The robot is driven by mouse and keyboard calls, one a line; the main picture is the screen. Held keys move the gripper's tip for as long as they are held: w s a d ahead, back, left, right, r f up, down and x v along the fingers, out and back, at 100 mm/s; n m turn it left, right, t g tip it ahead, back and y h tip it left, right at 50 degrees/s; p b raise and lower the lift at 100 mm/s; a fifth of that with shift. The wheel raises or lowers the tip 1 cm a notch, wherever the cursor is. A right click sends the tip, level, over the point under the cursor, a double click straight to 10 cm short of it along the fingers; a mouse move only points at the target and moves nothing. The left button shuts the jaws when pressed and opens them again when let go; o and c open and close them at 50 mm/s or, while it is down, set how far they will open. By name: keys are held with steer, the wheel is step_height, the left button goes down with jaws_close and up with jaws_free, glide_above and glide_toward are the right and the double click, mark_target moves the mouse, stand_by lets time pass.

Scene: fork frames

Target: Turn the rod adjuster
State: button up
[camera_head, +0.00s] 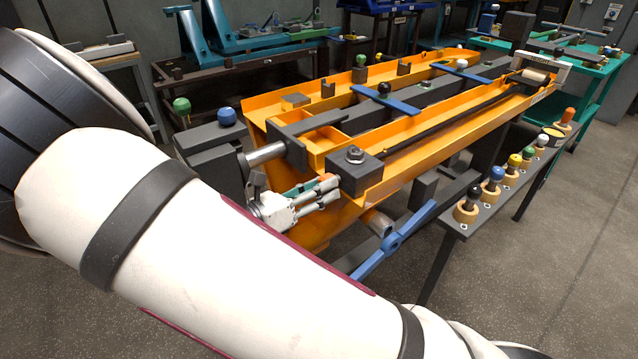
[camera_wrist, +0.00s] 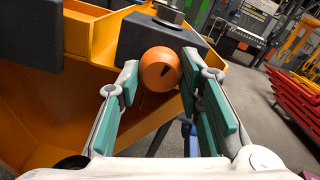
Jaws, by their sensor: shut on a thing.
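A round orange knob (camera_wrist: 160,68) with a dark mark on its face sits at the front of a dark block (camera_wrist: 150,38). The block, with a bolt and nut on top, is at the near end of an orange frame, and it also shows in the head view (camera_head: 352,176). My gripper (camera_wrist: 160,76) has its teal-padded fingers on either side of the knob and is shut on it. In the head view my gripper (camera_head: 328,190) is just below and left of the block, and its fingers largely hide the knob.
The long orange frame (camera_head: 425,150) runs away to the back right. A dark bench (camera_head: 478,222) with several coloured knobs stands at the right. Floor is clear at the lower right.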

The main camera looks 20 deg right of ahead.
steer(key=shift+m+p, duration=4.45)
steer(key=shift+m, duration=11.95)
steer(key=o, duration=1.2)
steer(key=shift+c, duration=0.2)
